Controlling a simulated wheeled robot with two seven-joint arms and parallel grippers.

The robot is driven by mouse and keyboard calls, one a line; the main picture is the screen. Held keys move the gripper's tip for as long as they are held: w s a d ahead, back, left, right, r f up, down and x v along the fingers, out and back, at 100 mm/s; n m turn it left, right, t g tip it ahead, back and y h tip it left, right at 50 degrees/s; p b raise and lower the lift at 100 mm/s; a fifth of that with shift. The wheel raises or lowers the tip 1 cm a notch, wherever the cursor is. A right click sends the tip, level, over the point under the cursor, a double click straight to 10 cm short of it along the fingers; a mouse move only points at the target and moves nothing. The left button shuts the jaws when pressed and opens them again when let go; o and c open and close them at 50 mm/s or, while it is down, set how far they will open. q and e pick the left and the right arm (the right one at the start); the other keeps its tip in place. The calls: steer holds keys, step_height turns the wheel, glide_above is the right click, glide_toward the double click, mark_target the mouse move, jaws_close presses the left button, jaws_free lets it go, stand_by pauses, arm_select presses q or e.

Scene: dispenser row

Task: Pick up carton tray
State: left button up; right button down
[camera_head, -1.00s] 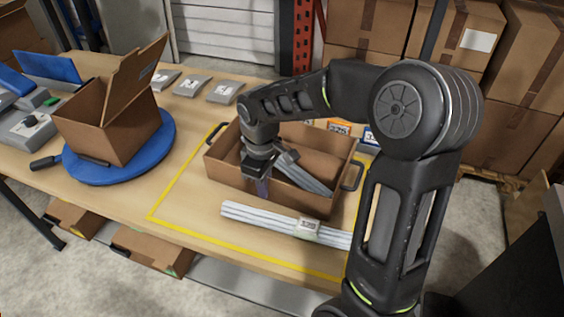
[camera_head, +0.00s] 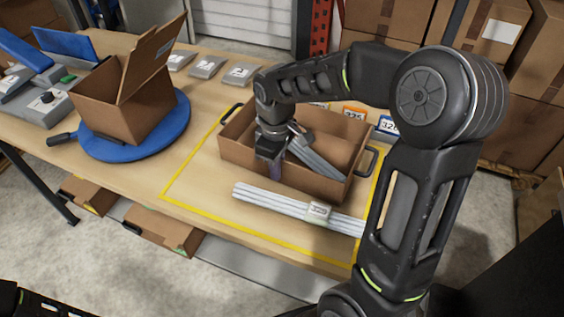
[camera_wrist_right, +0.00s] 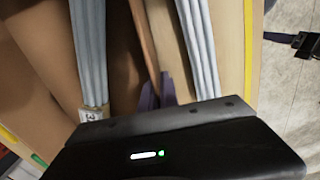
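The carton tray (camera_head: 236,153) is a shallow brown open box with dark side handles, standing on the table inside a yellow outline. A bundle of grey strips (camera_head: 318,165) leans inside it. My right gripper (camera_head: 275,170) points down at the tray's front wall. In the right wrist view, its purple fingers (camera_wrist_right: 157,92) sit close together on either side of the thin brown wall (camera_wrist_right: 143,35) and appear shut on it. The finger ends are partly hidden by the gripper body. My left gripper is not in view.
A bundle of pale strips (camera_head: 285,202) with a tag lies just in front of the tray. An open box (camera_head: 125,105) stands on a blue turntable (camera_head: 95,144) to the left. Numbered labels (camera_head: 388,125) are behind the tray. Stacked cartons (camera_head: 530,90) fill the back right.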

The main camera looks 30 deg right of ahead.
step_height(320, 180, up, 10)
steer(key=shift+f, duration=0.15)
stand_by(1.0)
